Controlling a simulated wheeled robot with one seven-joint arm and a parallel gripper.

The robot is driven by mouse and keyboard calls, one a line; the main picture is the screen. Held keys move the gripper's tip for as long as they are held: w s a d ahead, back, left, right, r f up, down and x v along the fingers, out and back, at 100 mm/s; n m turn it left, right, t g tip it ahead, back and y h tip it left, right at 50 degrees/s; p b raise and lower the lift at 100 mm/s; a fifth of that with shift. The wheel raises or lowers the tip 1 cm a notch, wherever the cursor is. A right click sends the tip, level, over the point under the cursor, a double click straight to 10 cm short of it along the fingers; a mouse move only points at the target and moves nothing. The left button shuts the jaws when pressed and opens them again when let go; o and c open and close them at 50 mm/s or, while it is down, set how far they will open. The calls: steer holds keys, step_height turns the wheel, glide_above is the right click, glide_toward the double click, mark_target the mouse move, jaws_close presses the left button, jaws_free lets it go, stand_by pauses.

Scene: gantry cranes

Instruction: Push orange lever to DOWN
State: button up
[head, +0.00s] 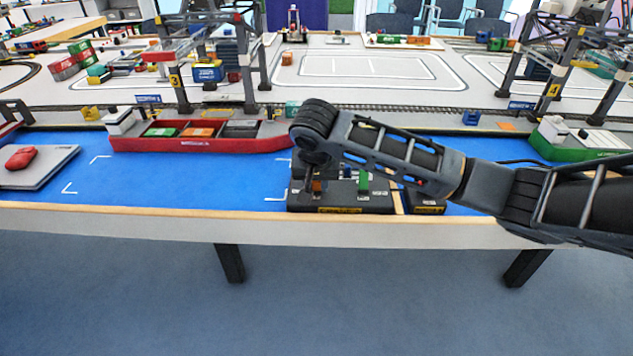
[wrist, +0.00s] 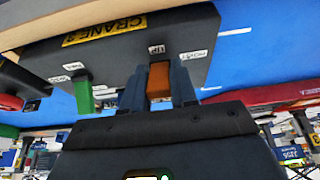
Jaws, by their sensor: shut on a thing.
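The orange lever (head: 317,186) stands on a dark control box (head: 333,200) at the front edge of the blue table. In the wrist view the orange lever (wrist: 158,78) sits between the two fingers of my gripper (wrist: 158,88), which is shut on it. Labels reading UP (wrist: 156,48) and HOIST (wrist: 193,56) lie beside the lever. The box (wrist: 185,28) carries a yellow CRANE 3 plate (wrist: 104,29). The DOWN label cannot be made out. In the head view my gripper (head: 316,183) points down at the box, and my arm partly covers it.
A green lever (wrist: 84,97) stands beside the orange one on the same box; it also shows in the head view (head: 363,181). A red ship (head: 200,143) with containers lies at the left behind it. A green ship (head: 580,148) is at the right.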

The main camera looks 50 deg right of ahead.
jaws_close()
